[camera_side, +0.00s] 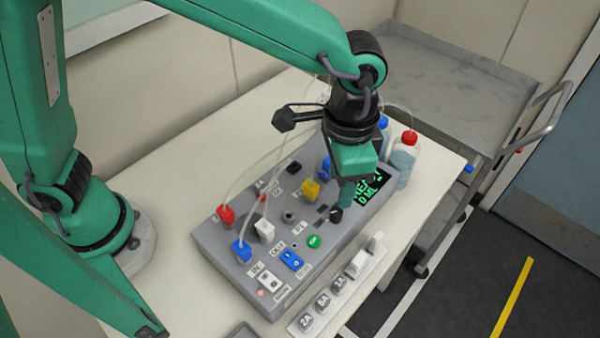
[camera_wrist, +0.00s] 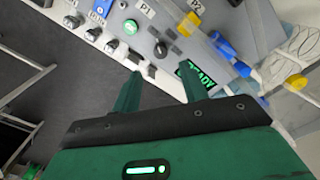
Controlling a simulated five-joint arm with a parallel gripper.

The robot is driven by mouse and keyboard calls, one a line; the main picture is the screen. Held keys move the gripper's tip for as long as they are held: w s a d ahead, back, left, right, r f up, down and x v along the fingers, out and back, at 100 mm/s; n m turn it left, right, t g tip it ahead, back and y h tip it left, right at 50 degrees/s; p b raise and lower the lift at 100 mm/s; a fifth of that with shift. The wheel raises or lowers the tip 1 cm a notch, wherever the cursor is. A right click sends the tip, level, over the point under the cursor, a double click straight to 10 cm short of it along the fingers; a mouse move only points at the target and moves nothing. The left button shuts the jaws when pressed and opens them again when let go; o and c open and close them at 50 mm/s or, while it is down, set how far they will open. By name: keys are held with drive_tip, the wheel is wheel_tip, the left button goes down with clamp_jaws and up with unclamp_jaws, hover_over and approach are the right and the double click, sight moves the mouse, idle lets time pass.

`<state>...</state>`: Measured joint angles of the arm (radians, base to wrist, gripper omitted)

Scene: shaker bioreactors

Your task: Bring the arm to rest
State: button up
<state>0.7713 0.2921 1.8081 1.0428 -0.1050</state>
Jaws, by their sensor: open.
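My gripper (camera_side: 341,212) hangs down over the right part of a grey control box (camera_side: 220,245) on a pale table. In the wrist view my gripper (camera_wrist: 160,82) has its two green fingers spread, with nothing between them. The box's panel carries a lit green button (camera_side: 314,241), a yellow connector (camera_side: 310,190), blue and red connectors and a green lit display (camera_side: 372,188), partly hidden by my gripper. The display also shows in the wrist view (camera_wrist: 196,78). Whether the fingertips touch the panel I cannot tell.
Bottles with red (camera_side: 409,138) and blue caps stand behind the box at right. A strip of labelled fuse-like parts (camera_side: 322,300) lies along its front. Thin tubes arch over the box. A grey metal cart (camera_side: 455,85) stands behind the table. The table's left part (camera_side: 175,165) is clear.

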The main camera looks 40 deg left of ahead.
drive_tip(key=s+a+r+n+t, duration=0.25)
drive_tip(key=a+r, duration=0.25)
drive_tip(key=a, duration=0.7)
drive_tip(key=s+a+r+n+t, duration=0.1)
drive_tip(key=a+r+n, duration=0.25)
drive_tip(key=a, duration=0.85)
drive_tip(key=s+a+n+t, duration=0.1)
drive_tip(key=s+a+t, duration=0.1)
drive_tip(key=s+a, duration=0.3)
drive_tip(key=shift+a+r+n, duration=0.2)
drive_tip(key=shift+a+n, duration=0.1)
drive_tip(key=shift+a, duration=0.3)
